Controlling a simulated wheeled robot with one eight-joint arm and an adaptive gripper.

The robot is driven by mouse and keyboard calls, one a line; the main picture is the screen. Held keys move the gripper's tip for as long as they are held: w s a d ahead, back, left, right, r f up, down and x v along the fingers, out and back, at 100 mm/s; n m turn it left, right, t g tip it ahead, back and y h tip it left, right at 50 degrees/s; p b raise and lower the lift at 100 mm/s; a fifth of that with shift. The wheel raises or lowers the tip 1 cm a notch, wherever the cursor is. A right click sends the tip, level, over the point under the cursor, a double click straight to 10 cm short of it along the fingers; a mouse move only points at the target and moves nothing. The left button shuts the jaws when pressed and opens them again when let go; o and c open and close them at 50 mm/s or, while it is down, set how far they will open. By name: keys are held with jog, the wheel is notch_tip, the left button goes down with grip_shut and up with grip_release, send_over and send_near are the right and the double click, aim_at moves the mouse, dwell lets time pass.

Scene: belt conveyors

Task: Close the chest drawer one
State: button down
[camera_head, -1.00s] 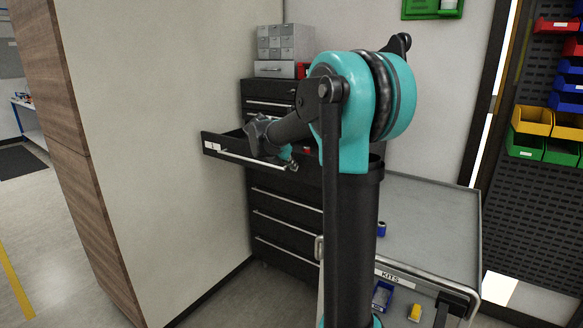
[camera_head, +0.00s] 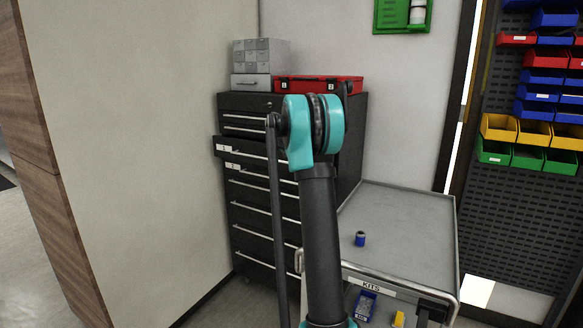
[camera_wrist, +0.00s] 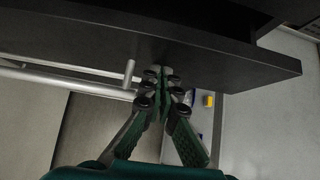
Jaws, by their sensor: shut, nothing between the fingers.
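The black tool chest (camera_head: 262,215) stands against the back wall, beside the pale partition. Its drawer one (camera_head: 247,150), with a white label at the left and a silver handle, sticks out a little from the drawers above and below. Part of its front is hidden behind my arm. In the wrist view, a dark front panel (camera_wrist: 215,52) with a silver handle bar (camera_wrist: 70,83) fills the upper part. My gripper (camera_wrist: 165,72) is shut and empty, with its fingertips at this panel; I cannot tell whether they touch. My gripper is hidden in the head view.
A grey work cart (camera_head: 405,235) labelled KITS stands right of the chest, with a blue object (camera_head: 360,239) on top. A red case (camera_head: 318,85) and a grey small-drawer cabinet (camera_head: 260,57) sit on the chest. The partition (camera_head: 140,150) bounds the left side.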

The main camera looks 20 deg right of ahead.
jog(key=w+d, duration=0.3)
jog(key=d, duration=0.1)
jog(key=shift+w+d, duration=0.15)
jog(key=shift+w, duration=0.25)
jog(key=shift+w+d+r, duration=0.1)
jog(key=shift+d, duration=0.05)
